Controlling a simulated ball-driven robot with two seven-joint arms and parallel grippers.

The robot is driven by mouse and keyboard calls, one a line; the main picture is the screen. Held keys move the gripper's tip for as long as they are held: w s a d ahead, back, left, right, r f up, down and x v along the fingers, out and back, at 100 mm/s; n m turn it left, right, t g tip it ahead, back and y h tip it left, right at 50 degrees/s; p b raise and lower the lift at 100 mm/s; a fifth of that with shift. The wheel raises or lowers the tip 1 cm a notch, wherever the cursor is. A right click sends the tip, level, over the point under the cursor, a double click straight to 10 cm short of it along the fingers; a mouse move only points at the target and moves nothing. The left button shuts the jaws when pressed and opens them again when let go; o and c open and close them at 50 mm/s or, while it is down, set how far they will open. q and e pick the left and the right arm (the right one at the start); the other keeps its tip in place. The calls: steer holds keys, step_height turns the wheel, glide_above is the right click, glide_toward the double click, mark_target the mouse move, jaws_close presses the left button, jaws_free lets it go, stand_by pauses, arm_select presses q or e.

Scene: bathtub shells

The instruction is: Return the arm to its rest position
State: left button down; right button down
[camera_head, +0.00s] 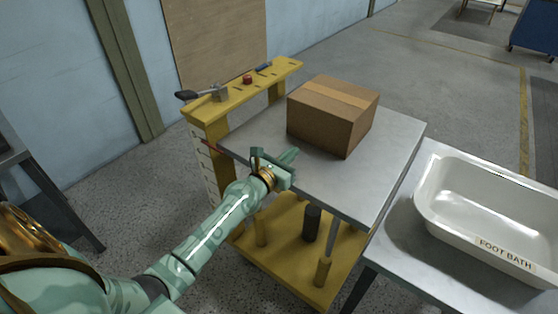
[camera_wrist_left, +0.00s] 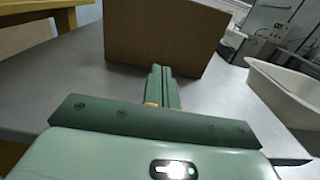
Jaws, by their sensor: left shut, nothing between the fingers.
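My left arm reaches in from the left in the head view. My left gripper (camera_head: 290,155) is over the near left part of a grey metal tabletop (camera_head: 375,185), in front of a cardboard box (camera_head: 330,112). In the left wrist view the gripper's fingers (camera_wrist_left: 161,85) are together with nothing between them, pointing at the box (camera_wrist_left: 165,35). The fingers look apart from the box, though the exact gap is hard to judge. My right gripper is not in view.
A yellow tool rail (camera_head: 245,92) with a hammer (camera_head: 205,93) runs along the cart's left side. A white foot bath (camera_head: 490,215) sits on a metal table at right. A yellow lower shelf (camera_head: 285,265) holds dark and yellow cylinders. The floor behind is open.

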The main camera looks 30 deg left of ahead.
arm_select(q)
steer(key=s, duration=0.3)
steer(key=shift+s+a, duration=0.1)
steer(key=shift+a, duration=0.2)
steer(key=shift+s, duration=0.5)
